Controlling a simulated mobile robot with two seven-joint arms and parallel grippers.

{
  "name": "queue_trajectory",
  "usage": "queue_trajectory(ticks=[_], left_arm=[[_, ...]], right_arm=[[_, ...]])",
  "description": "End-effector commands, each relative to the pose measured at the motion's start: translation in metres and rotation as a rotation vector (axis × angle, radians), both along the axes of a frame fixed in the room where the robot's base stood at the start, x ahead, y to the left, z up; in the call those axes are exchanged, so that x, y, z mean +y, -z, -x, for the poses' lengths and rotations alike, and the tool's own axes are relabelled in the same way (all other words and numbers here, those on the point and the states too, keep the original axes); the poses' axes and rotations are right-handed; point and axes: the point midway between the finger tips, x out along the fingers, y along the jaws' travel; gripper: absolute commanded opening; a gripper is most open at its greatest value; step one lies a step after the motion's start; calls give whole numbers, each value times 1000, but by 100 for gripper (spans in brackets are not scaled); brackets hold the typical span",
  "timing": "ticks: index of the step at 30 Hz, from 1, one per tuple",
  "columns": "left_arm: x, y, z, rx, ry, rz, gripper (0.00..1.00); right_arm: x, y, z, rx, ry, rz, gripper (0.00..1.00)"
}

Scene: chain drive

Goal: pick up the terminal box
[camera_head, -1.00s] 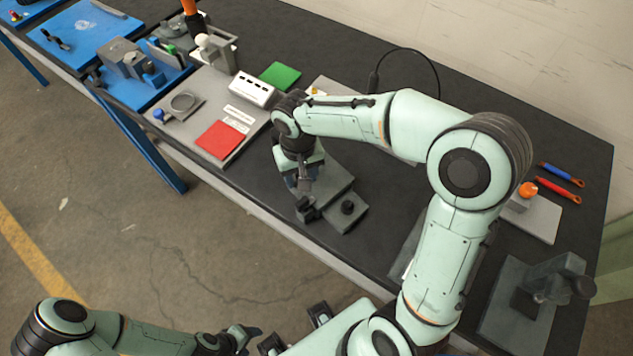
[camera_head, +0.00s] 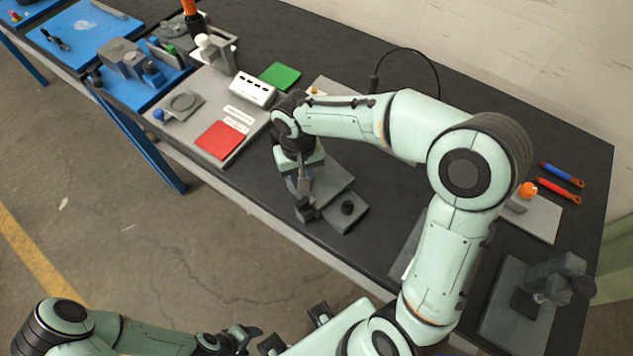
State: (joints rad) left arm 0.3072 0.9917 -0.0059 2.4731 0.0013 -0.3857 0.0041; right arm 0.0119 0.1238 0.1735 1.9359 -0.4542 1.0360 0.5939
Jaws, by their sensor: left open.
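The likely terminal box is a white box (camera_head: 252,89) with dark slots on its top. It stands on the grey board between the red and green plates, apart from both grippers. My left gripper (camera_head: 256,342) is at the bottom edge of the view, over the floor in front of the table, open and with nothing visible in it. My right arm reaches over the table and bends down; its gripper (camera_head: 304,195) is at a dark grey block fixture. The arm partly covers the jaws, so their opening and contact are unclear.
A red plate (camera_head: 220,140) and a green plate (camera_head: 280,76) flank the white box. Blue trays (camera_head: 85,35) with parts lie at the far left. A grey fixture (camera_head: 520,305) stands at the lower right; two screwdrivers (camera_head: 560,182) lie at the right. Bare black tabletop shows between.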

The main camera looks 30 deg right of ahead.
Motion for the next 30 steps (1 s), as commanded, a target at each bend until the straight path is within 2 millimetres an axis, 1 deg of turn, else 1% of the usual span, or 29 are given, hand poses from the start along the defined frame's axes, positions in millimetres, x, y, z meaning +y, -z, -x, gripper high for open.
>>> queue_trajectory(ticks=[24, 30], left_arm=[[0, 0, 0, 0, 0, 0, 62], [0, -2, -1, -1, 0, 0, 62]], right_arm=[[0, -3, -1, -6, -1, 1, 0], [0, -12, -2, -8, 0, 2, 0]])
